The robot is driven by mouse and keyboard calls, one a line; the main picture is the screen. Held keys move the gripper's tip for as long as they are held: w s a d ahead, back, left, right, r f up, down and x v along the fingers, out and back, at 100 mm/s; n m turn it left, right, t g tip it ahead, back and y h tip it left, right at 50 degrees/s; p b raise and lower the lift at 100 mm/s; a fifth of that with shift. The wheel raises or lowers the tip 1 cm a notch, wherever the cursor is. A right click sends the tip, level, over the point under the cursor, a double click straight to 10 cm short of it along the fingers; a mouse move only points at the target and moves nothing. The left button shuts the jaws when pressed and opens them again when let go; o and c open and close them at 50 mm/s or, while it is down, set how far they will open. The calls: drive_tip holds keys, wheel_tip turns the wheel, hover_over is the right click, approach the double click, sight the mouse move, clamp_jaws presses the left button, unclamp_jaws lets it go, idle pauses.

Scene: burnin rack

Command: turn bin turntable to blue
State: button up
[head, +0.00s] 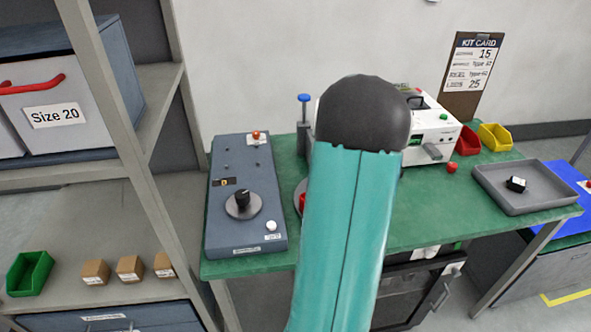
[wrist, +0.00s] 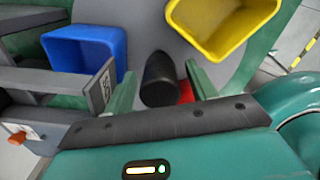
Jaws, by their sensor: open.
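In the wrist view the grey bin turntable (wrist: 145,28) carries a blue bin (wrist: 85,55) at the left, a yellow bin (wrist: 222,25) at the upper right and a red bin (wrist: 186,92) partly hidden by a finger. A black post or knob (wrist: 158,80) stands between the bins. My gripper (wrist: 160,82) is open, with one finger on each side of the black post in the picture. I cannot tell whether either finger touches it. In the head view my arm hides most of the turntable; its left edge (head: 299,187) shows.
A grey control box with a black dial (head: 243,199) stands on the left of the green bench (head: 420,215). A white machine (head: 433,130), small red (head: 468,140) and yellow (head: 495,136) bins and a grey tray (head: 490,183) are at the right. A shelf rack (head: 150,110) stands at the left.

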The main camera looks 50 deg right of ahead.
drive_tip(key=shift+m, duration=0.3)
drive_tip(key=m, duration=0.4)
drive_tip(key=shift+m, duration=0.4)
drive_tip(key=m, duration=1.8)
wheel_tip(320, 180, up, 14)
drive_tip(key=w+a+r+n, duration=0.1)
drive_tip(key=w+a, duration=0.2)
drive_tip(key=a, duration=0.6)
drive_tip(key=w+a+r+n+t+h, duration=0.1)
drive_tip(key=w+a, duration=0.3)
drive_tip(key=a, duration=0.5)
drive_tip(key=w+a+r+n+t, duration=0.1)
drive_tip(key=w+a+r+n, duration=0.1)
drive_tip(key=a, duration=0.7)
drive_tip(key=shift+w+r+n+h, duration=0.35)
drive_tip(key=shift+w+r, duration=0.3)
drive_tip(key=shift+w, duration=0.3)
